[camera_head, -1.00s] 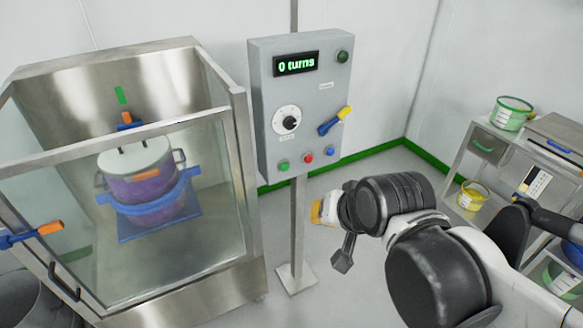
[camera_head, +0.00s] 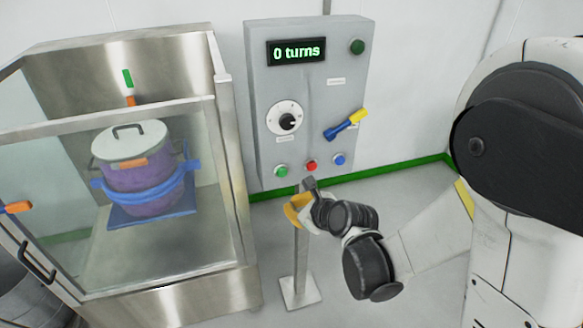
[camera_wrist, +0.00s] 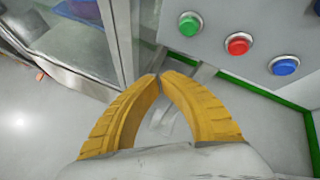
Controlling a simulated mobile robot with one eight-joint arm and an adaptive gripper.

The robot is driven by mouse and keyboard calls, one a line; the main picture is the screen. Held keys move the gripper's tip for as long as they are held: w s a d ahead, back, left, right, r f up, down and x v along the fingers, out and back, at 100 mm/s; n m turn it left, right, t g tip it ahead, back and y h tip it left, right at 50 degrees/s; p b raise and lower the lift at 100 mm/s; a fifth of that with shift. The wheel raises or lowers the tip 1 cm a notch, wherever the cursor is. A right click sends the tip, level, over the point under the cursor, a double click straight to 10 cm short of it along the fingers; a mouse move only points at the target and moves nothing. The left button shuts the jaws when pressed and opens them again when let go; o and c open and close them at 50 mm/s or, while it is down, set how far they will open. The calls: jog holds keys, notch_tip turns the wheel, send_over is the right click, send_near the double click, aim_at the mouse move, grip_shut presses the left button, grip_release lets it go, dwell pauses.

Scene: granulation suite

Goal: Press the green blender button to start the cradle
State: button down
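The green button (camera_head: 281,171) is at the lower left of the grey control panel (camera_head: 345,85), left of a red button (camera_head: 311,166) and a blue button (camera_head: 339,159). In the wrist view the green button (camera_wrist: 189,24) is ahead of my gripper, slightly right. My gripper (camera_wrist: 158,76) has yellow fingers with tips together and nothing between them. In the head view my gripper (camera_head: 292,210) is just below the panel, apart from the button. The display (camera_head: 297,51) reads "0 turns". A purple drum (camera_head: 140,186) with a pale lid sits in a blue cradle (camera_head: 183,182).
The glass-and-steel enclosure (camera_head: 229,170) stands left of the panel, with little room between. The panel carries a dial (camera_head: 288,121), a blue-and-yellow lever (camera_head: 345,125) and a dark green lamp (camera_head: 357,46). The panel's post (camera_head: 300,265) stands below it.

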aim_at(282, 172)
jog(key=shift+a, duration=0.15)
jog(key=shift+w+a+p, duration=0.15)
jog(key=shift+w+a, duration=0.25)
jog(key=shift+w, duration=1)
jog(key=shift+w+a+p, duration=0.15)
jog(key=shift+w+a, duration=0.2)
jog(key=shift+w, duration=1.1)
jog(key=shift+w+a+p, duration=0.15)
jog(key=shift+w+a, duration=0.25)
jog(key=shift+w, duration=1)
jog(key=shift+w, duration=0.2)
jog(key=shift+w+a, duration=0.1)
jog(key=shift+w, duration=0.1)
